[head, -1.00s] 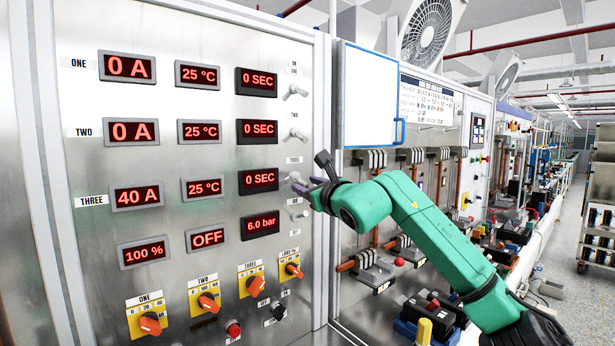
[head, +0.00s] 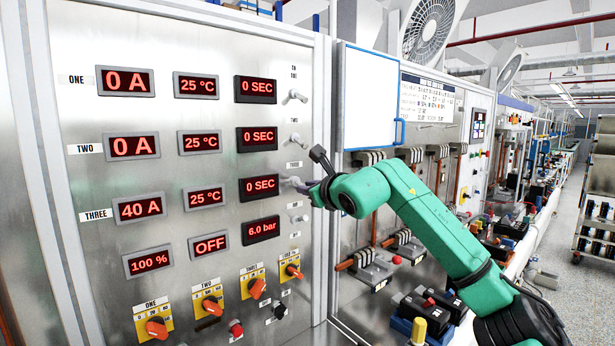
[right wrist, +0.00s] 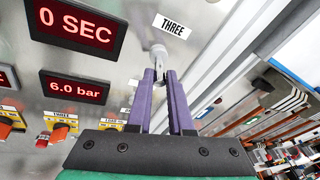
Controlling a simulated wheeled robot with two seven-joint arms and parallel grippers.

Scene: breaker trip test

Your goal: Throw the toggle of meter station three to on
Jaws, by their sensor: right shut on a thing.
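The station three toggle (head: 289,181) is a small pale metal lever at the right of the THREE row. In the right wrist view, its round base and lever (right wrist: 159,53) lie beside the THREE label (right wrist: 172,26). My right gripper (head: 303,187) is at this toggle. In the right wrist view, its purple fingers (right wrist: 161,74) are shut on the lever, with the tips just below its base. The fingers partly hide the lever, so its exact setting is hard to tell. The THREE row's current display (head: 139,208) reads 40 A. My left gripper is not in view.
The toggles of station one (head: 295,97) and station two (head: 296,141) sit above on the same steel panel (head: 225,115). Another small lever (head: 298,218) sits below. Orange rotary knobs (head: 208,305) line the panel bottom. A white board (head: 370,97) stands to the right.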

